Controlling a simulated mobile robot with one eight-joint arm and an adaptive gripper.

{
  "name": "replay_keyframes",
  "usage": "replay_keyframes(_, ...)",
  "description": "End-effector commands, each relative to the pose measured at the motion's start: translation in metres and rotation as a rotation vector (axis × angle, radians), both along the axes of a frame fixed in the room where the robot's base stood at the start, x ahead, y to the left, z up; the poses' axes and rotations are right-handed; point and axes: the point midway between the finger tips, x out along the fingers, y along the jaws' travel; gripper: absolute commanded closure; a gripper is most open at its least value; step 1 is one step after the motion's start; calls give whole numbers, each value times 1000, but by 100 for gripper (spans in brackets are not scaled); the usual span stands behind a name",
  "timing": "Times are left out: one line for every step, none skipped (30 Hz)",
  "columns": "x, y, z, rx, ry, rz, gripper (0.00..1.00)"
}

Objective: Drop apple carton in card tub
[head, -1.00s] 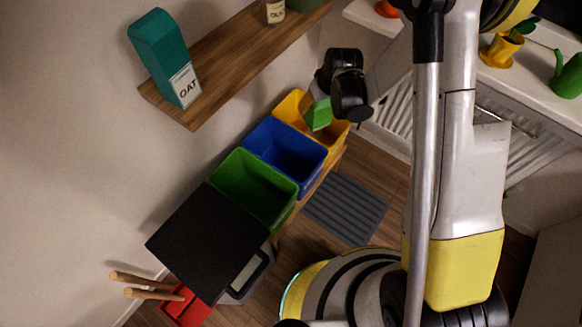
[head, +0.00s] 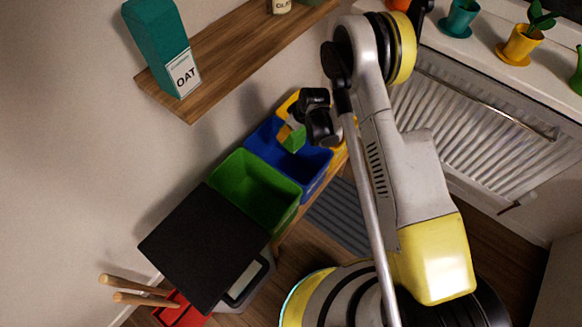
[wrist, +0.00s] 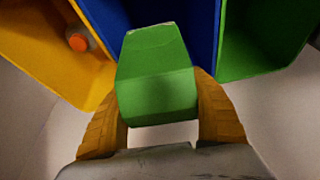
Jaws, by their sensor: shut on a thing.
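The green apple carton (head: 294,139) is held in my gripper (head: 314,117). In the wrist view the carton (wrist: 157,90) sits between the two yellow fingers, which press on its sides. In the head view the carton shows over the blue tub (head: 275,160), towards its yellow-tub side. In the wrist view the blue tub (wrist: 197,25) is just beyond the carton's far end. No label on the tubs can be read, so I cannot tell which is the card tub. The carton's printed face is not visible.
A yellow tub (head: 286,106) and a green tub (head: 252,185) flank the blue one. The yellow tub holds an orange-capped item (wrist: 78,42). A shelf (head: 215,65) with an oat carton (head: 160,45) is above. A black panel (head: 205,245) is beside the green tub.

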Motion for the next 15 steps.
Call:
replay_keyframes(0,0,-9,0,0,0,69)
replay_keyframes(0,0,-12,0,0,0,69)
replay_keyframes(0,0,-15,0,0,0,69)
replay_keyframes(0,0,-17,0,0,-1,69)
replay_keyframes(0,0,-19,0,0,-1,69)
replay_keyframes(0,0,-20,0,0,-1,69)
replay_keyframes(0,0,-20,0,0,-1,69)
replay_keyframes(0,0,-21,0,0,-1,69)
replay_keyframes(0,0,-20,0,0,-1,69)
replay_keyframes(0,0,-20,0,0,-1,69)
replay_keyframes(0,0,-20,0,0,-1,69)
replay_keyframes(0,0,-20,0,0,-1,69)
replay_keyframes(0,0,-20,0,0,-1,69)
replay_keyframes(0,0,-20,0,0,-1,33)
replay_keyframes(0,0,-20,0,0,-1,21)
